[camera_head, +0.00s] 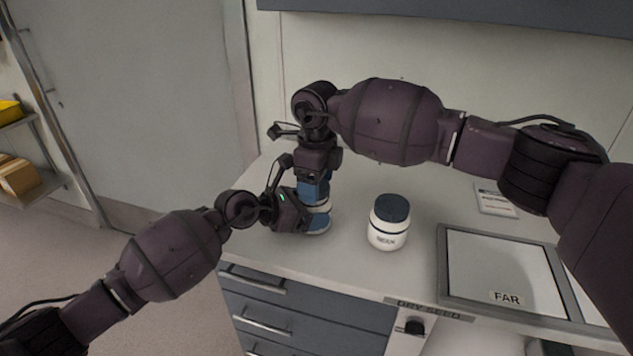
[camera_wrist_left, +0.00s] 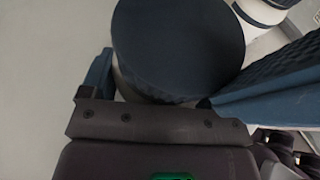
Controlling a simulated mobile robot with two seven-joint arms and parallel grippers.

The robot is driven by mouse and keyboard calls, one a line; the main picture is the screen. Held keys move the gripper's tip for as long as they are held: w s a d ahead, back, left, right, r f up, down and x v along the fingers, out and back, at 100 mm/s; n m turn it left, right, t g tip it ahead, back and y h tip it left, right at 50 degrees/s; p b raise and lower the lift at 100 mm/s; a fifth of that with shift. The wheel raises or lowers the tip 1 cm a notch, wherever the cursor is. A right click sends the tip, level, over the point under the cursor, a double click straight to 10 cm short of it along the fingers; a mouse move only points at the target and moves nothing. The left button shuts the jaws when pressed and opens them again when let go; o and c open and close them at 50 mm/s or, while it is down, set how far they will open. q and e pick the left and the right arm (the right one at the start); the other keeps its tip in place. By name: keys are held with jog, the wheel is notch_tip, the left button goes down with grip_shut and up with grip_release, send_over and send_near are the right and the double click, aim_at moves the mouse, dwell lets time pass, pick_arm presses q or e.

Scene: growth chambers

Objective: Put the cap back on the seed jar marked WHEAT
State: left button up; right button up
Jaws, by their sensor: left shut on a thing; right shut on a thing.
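My left gripper (camera_head: 300,216) is shut low around a white jar, whose pale side (camera_head: 323,206) shows as a narrow band. Its label is hidden. In the left wrist view a dark blue round cap-like disc (camera_wrist_left: 178,45) fills the space between blue fingers. My right gripper (camera_head: 313,188) points straight down over the same jar, its jaws closed at the jar's top, apparently on the cap. The grippers hide most of the jar, so I cannot tell how the cap is seated.
A second white jar (camera_head: 387,235) with a dark blue cap stands upright on the counter (camera_head: 350,175) to the right; its label is too small to read surely. Drawers (camera_head: 285,315) are below.

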pick_arm(q)
jog(key=shift+s+d+r, duration=0.1)
jog(key=shift+d, duration=0.05)
pick_arm(e)
jog(key=shift+d+f, duration=0.1)
jog(key=shift+f, duration=0.9)
dwell(0.4)
jog(key=o, duration=0.6)
jog(key=shift+c, duration=0.2)
pick_arm(q)
jog(key=shift+r, duration=0.1)
pick_arm(e)
jog(key=shift+s+a, duration=0.1)
jog(key=shift+a, duration=0.1)
pick_arm(q)
jog(key=c, duration=0.5)
pick_arm(e)
jog(key=shift+o, duration=0.4)
pick_arm(q)
jog(key=shift+o, duration=0.2)
pick_arm(e)
jog(key=shift+o, duration=0.9)
jog(key=shift+a+r+n, duration=0.2)
jog(key=shift+r+n, duration=0.4)
jog(key=shift+n, duration=0.2)
jog(key=r+n, duration=0.7)
jog(key=n, duration=0.1)
jog(key=shift+w+a+r, duration=0.1)
jog(key=shift+w+r, duration=0.15)
jog(key=shift+r, duration=0.15)
